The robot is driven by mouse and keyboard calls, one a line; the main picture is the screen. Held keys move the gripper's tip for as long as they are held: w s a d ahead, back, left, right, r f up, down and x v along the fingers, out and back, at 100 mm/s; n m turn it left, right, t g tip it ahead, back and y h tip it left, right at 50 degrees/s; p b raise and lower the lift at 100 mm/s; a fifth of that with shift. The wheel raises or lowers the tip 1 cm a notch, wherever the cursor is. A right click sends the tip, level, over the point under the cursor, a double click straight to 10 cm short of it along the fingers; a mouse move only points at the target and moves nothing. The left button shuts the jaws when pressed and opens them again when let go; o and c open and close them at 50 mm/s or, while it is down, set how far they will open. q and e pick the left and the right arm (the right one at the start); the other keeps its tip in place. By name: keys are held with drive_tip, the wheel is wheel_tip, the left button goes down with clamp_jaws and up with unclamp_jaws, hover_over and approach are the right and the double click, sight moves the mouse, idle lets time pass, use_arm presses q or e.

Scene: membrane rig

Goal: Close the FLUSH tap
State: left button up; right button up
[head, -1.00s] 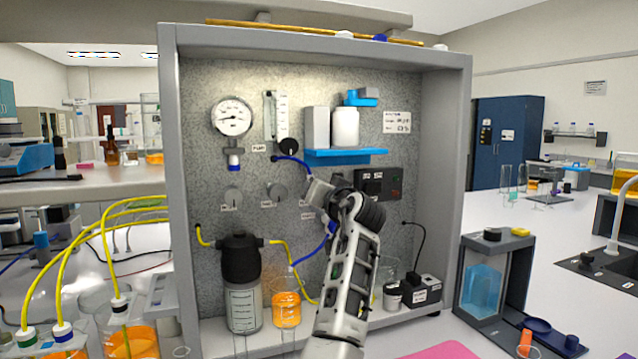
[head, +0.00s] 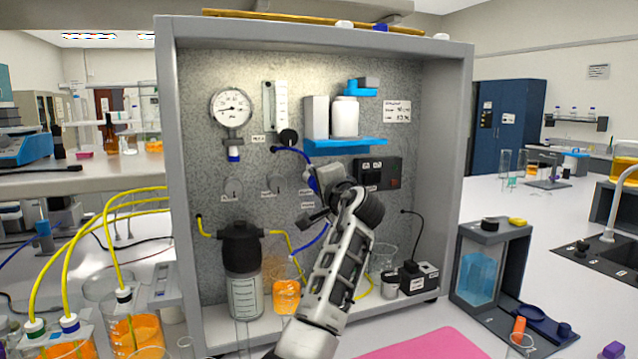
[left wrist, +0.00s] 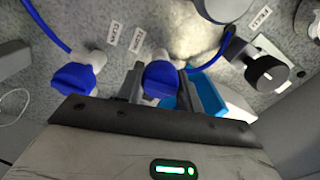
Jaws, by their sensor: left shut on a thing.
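My left gripper (head: 314,190) is at the upright panel, below the blue shelf. In the left wrist view the gripper (left wrist: 163,92) is shut on a blue tap handle (left wrist: 160,74), with one finger on each side. A second blue tap (left wrist: 75,78) on a pale fitting sits to the left of it, outside the fingers. Two small labels (left wrist: 125,37) are on the panel near the taps; I cannot read surely which one says FLUSH. In the head view my wrist hides most of the taps, and a bit of blue shows beside it. My right gripper is not in view.
A black knob (left wrist: 265,72) stands close to the gripper on the right in the wrist view. The blue shelf (head: 346,144) with a white jar is just above my wrist. A black-topped bottle (head: 242,270) and an orange-filled bottle (head: 286,290) stand below. Blue tubing (head: 318,238) runs nearby.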

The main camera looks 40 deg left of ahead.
use_arm(q)
drive_tip(key=shift+m, duration=0.6)
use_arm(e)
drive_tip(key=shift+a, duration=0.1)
use_arm(q)
drive_tip(key=o, duration=1)
drive_tip(key=b+v, duration=0.3)
drive_tip(key=v, duration=1.3)
drive_tip(key=shift+b, duration=0.4)
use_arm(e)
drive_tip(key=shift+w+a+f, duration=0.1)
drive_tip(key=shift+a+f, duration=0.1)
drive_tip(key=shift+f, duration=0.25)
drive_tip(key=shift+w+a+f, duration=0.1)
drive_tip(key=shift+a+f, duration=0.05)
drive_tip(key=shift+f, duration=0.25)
